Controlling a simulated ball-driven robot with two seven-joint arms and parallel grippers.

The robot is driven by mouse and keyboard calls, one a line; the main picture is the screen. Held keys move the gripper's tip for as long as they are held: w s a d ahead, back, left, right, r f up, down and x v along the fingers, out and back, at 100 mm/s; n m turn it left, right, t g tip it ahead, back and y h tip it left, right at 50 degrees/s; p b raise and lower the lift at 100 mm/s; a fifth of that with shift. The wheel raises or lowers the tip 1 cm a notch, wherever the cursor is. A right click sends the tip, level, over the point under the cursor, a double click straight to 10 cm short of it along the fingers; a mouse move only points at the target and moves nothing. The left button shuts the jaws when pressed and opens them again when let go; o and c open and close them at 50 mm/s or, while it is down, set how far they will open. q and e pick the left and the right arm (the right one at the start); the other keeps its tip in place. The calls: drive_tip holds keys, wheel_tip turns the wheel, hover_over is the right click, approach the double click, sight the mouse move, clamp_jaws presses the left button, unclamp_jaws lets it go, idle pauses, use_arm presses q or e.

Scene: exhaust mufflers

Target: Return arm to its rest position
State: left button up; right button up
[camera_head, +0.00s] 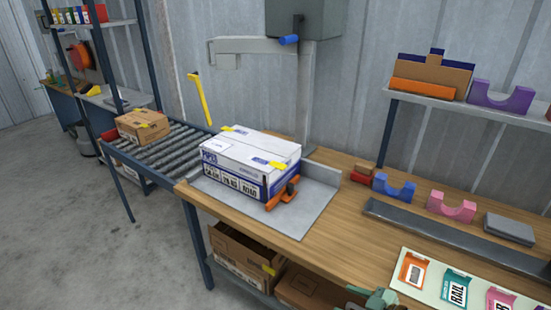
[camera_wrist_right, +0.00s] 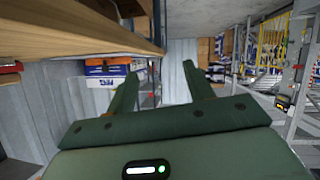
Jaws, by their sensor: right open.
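My right gripper (camera_wrist_right: 161,66) fills the lower middle of the right wrist view. Its two dark green fingers stand well apart, with nothing between them. Beyond the fingertips are a grey wall and a distant room. In the head view only a small green piece, apparently part of my right arm or gripper (camera_head: 378,299), shows at the bottom edge, in front of the workbench (camera_head: 335,222). It is apart from the box on the bench as far as I can see. My left gripper is in neither view.
A white and blue box (camera_head: 249,158) sits on a grey plate (camera_head: 307,215), with an orange tool (camera_head: 283,193) at its front. A roller conveyor (camera_head: 167,156) carries a brown carton (camera_head: 142,126). Coloured cradles (camera_head: 394,188) and label cards (camera_head: 455,285) lie on the right.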

drive_tip(key=s+d+f+m+h, duration=0.1)
drive_tip(key=d+f+m+h, duration=0.1)
drive_tip(key=f, duration=0.4)
drive_tip(key=s+d+f+m+h, duration=0.1)
drive_tip(key=s+f+h, duration=0.1)
drive_tip(key=f, duration=0.3)
drive_tip(key=s+d+f+m+g+h, duration=0.2)
drive_tip(key=s+d+f+m+h, duration=0.15)
drive_tip(key=s+f, duration=0.9)
drive_tip(key=s+f+g+h, duration=0.1)
drive_tip(key=s+f+g, duration=0.2)
drive_tip(key=s, duration=1.1)
drive_tip(key=s+f+m+g+h, duration=0.1)
drive_tip(key=s+f+g, duration=0.2)
drive_tip(key=s, duration=1.2)
drive_tip(key=shift+s+f, duration=0.25)
drive_tip(key=shift+f, duration=0.55)
